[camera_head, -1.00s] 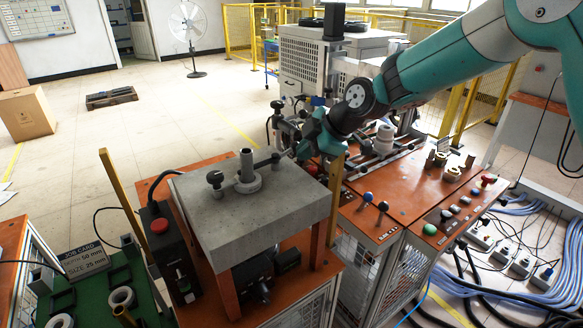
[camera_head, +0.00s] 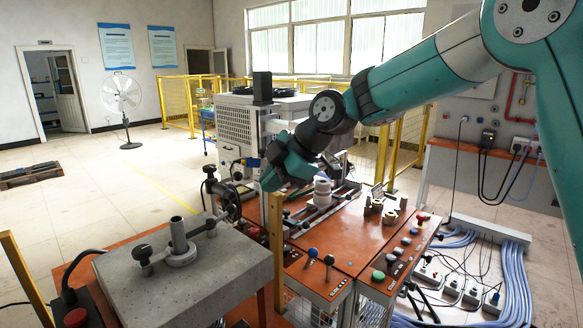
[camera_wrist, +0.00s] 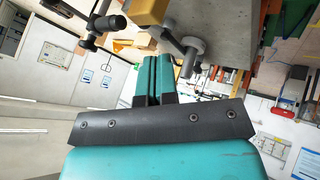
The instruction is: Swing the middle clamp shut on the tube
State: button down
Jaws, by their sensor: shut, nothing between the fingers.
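My gripper (camera_head: 266,181) is shut and empty, above the left end of the orange-topped machine. Its teal fingers (camera_wrist: 158,72) lie together in the wrist view. Dark round clamp parts with black knobs (camera_head: 211,170) stand just left of my gripper; black-knobbed parts also show at the upper left of the wrist view (camera_wrist: 112,22). I cannot tell which one is the middle clamp, or whether it is open. A grey upright tube (camera_head: 178,234) stands in a round collar on the concrete block, with a black-knobbed bar beside it. No contact with my gripper is visible.
The grey concrete block (camera_head: 205,280) fills the lower left. A yellowish post (camera_head: 276,240) rises between it and the machine. White stacked cylinders (camera_head: 322,190), brass-coloured parts (camera_head: 375,203) and levers (camera_head: 312,254) stand on the orange top (camera_head: 350,235). Open floor lies at the left.

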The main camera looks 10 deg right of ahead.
jog(key=v, duration=0.7)
jog(key=shift+b, duration=0.4)
jog(key=shift+s, duration=0.1)
jog(key=s+f+m+g+h, duration=0.1)
jog(key=s+f+m, duration=0.2)
jog(key=s, duration=0.6)
jog(key=s+f+m+g+h, duration=0.1)
jog(key=s+f+m, duration=0.2)
jog(key=s+m, duration=0.3)
jog(key=s+d+f+m+g, duration=0.1)
jog(key=s+f+m, duration=0.3)
jog(key=s, duration=1)
jog(key=shift+m+g+h, duration=0.4)
jog(key=shift+m, duration=0.1)
